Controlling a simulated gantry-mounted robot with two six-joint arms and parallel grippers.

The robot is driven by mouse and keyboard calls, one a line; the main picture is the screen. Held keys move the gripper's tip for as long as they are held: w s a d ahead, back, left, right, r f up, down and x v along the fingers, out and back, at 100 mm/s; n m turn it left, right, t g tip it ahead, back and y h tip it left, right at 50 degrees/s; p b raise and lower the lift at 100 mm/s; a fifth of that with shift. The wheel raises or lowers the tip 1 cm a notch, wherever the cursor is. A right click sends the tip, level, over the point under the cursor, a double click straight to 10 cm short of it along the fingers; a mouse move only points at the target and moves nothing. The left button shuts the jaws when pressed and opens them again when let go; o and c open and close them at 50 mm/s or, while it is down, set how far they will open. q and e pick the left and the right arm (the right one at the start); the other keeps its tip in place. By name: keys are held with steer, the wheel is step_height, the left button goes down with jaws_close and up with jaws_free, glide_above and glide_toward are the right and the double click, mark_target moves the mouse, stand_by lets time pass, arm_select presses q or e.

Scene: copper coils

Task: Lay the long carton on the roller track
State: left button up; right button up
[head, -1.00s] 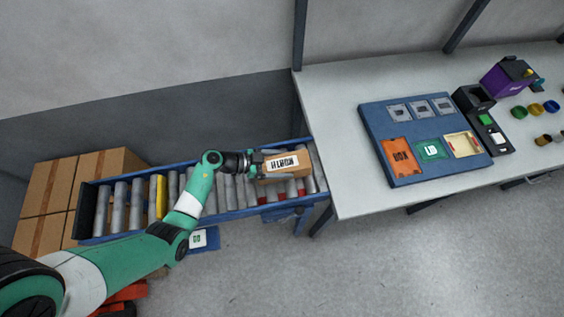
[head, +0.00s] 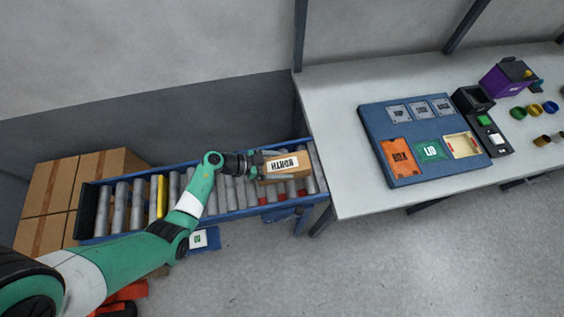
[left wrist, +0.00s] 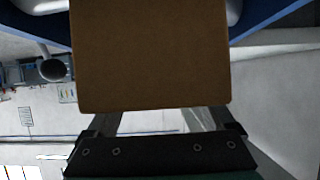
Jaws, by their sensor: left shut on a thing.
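The long carton (head: 287,165) is brown with a white label reading "NORTH". It is at the right end of the roller track (head: 230,208), which has grey rollers in a blue frame. My left gripper (head: 268,166) is shut on the carton. In the left wrist view the carton (left wrist: 150,55) fills the upper middle between the fingers. I cannot tell whether its underside touches the rollers. My right gripper is not in view.
A grey table (head: 345,185) adjoins the track's right end. It holds a blue board (head: 408,178) with cards and plates, a purple box (head: 503,78) and small coloured rings. Large brown cartons (head: 50,205) stand at the track's left end. A yellow roller (head: 161,197) lies among the grey ones.

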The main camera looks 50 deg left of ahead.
arm_select(q)
steer(key=shift+f, duration=0.15)
stand_by(0.3)
steer(key=o, duration=1.5)
steer(key=p+v, duration=0.4)
steer(key=v, duration=0.7)
steer(key=shift+s+a, duration=0.15)
steer(key=shift+s, duration=0.1)
